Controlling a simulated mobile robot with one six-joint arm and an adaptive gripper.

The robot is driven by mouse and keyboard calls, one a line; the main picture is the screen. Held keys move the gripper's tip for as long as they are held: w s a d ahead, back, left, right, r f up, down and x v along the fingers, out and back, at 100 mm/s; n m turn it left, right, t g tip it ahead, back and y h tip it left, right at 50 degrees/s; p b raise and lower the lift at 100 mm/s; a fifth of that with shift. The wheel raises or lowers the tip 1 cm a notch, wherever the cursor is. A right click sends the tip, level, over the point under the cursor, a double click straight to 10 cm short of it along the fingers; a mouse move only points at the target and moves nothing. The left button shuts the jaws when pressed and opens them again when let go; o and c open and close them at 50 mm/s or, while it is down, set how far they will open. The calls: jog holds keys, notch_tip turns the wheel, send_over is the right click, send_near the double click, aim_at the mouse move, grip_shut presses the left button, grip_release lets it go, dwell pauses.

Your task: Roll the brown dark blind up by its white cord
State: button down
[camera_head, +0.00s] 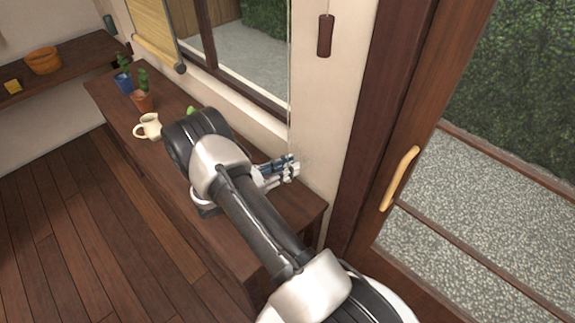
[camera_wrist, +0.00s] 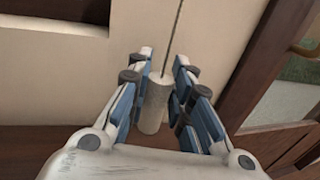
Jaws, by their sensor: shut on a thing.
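My gripper (camera_head: 288,170) is low beside the wall, over the right end of the long wooden bench. In the wrist view my gripper (camera_wrist: 163,85) has its blue-grey fingers shut on a white cylindrical pull (camera_wrist: 153,108), one on each side. A thin cord (camera_wrist: 176,35) rises from the pull; in the head view the cord (camera_head: 290,80) shows as a faint line up along the wall. The brown dark blind cannot be made out in either view.
A dark brown pull (camera_head: 325,36) hangs on the wall at right. The bench (camera_head: 312,208) holds a cream jug (camera_head: 148,126) and potted cacti (camera_head: 141,101). A door with a light handle (camera_head: 401,178) stands at right. The wooden floor at left is clear.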

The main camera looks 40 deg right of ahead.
jog(key=shift+s+f, duration=0.15)
jog(key=shift+f, duration=0.2)
jog(key=c, duration=1.8)
grip_release()
jog(key=shift+c, duration=0.2)
jog(key=o, duration=0.4)
jog(key=shift+r, duration=0.1)
jog(key=a, duration=0.4)
jog(key=w+a, duration=0.1)
jog(key=a, duration=0.3)
jog(key=w+a, duration=0.1)
jog(key=a, duration=0.2)
jog(key=shift+w+a, duration=0.2)
jog(key=shift+a, duration=0.2)
